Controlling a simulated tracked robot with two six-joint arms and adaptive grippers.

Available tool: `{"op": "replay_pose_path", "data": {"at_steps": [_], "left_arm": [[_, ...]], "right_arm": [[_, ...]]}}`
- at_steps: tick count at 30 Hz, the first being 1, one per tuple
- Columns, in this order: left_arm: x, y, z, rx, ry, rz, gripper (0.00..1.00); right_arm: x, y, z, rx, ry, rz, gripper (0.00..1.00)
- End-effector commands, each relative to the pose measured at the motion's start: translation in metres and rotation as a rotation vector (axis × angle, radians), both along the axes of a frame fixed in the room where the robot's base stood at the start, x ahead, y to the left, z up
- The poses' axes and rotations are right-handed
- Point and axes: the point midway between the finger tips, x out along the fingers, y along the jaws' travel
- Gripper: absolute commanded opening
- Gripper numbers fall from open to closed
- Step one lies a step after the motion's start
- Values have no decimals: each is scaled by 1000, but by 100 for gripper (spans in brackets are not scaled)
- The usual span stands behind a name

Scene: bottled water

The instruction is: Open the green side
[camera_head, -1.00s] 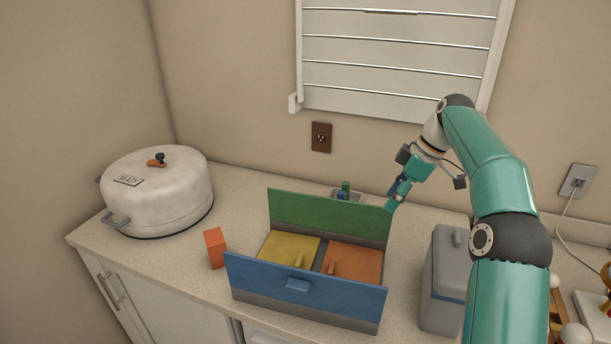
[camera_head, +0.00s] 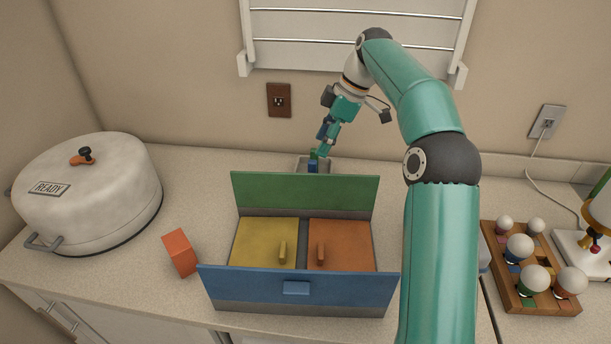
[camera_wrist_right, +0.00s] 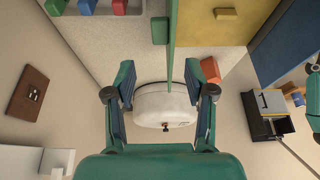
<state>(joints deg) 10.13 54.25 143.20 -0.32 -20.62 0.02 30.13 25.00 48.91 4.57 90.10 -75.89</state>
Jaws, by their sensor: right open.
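The box with coloured sides stands on the counter in the head view. Its green side (camera_head: 305,193) is the upright back panel. In the right wrist view the green side (camera_wrist_right: 172,38) shows edge-on, with a small green handle (camera_wrist_right: 160,30) on its outer face. My right gripper (camera_head: 321,150) is behind the green side, near its middle. In the right wrist view my right gripper (camera_wrist_right: 160,76) is open and empty, its fingers pointing towards the handle but apart from it. My left gripper does not show in the head view.
The box has a yellow lid (camera_head: 262,243), an orange lid (camera_head: 342,245) and a blue front side (camera_head: 250,287). Behind it is a small tray (camera_head: 303,163) with coloured blocks. An orange block (camera_head: 180,253) and white pot (camera_head: 95,190) stand left. A wooden bulb rack (camera_head: 505,258) is right.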

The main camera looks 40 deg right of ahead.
Motion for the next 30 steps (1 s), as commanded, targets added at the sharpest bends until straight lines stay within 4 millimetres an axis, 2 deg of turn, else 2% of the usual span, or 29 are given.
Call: {"op": "replay_pose_path", "data": {"at_steps": [1,6,13,19,28,30], "left_arm": [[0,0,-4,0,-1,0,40],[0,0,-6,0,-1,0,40],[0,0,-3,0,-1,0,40],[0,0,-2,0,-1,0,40],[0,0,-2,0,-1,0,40],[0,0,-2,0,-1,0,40]], "right_arm": [[2,4,-13,2,4,1,54],[11,13,-46,2,3,-1,54],[22,22,-79,1,3,-2,54],[26,25,-92,0,0,-3,54],[27,25,-94,0,0,-3,54],[27,25,-94,0,0,-3,42]]}}
